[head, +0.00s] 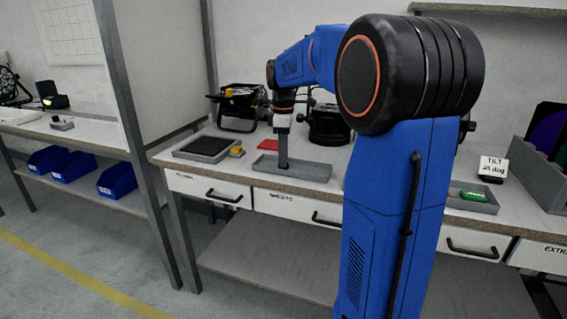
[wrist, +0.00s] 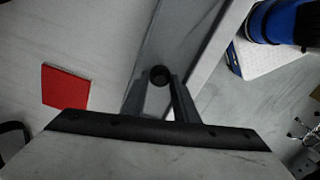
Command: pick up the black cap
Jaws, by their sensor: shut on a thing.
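The black cap (wrist: 160,75) is small and round and sits between my fingertips in the wrist view. My gripper (wrist: 158,82) is shut on it. In the head view my gripper (head: 282,163) points straight down over the shallow grey tray (head: 312,172) at the front of the bench. The cap cannot be made out in the head view. The tray also shows behind the cap in the wrist view (wrist: 182,30). I cannot tell whether the cap still touches the tray.
A red card (head: 268,145) lies behind the tray. A black pad (head: 204,148) and a small yellow thing (head: 236,151) are to its left. A TILT sign (head: 493,166) and a small tray with a green thing (head: 473,196) are at right.

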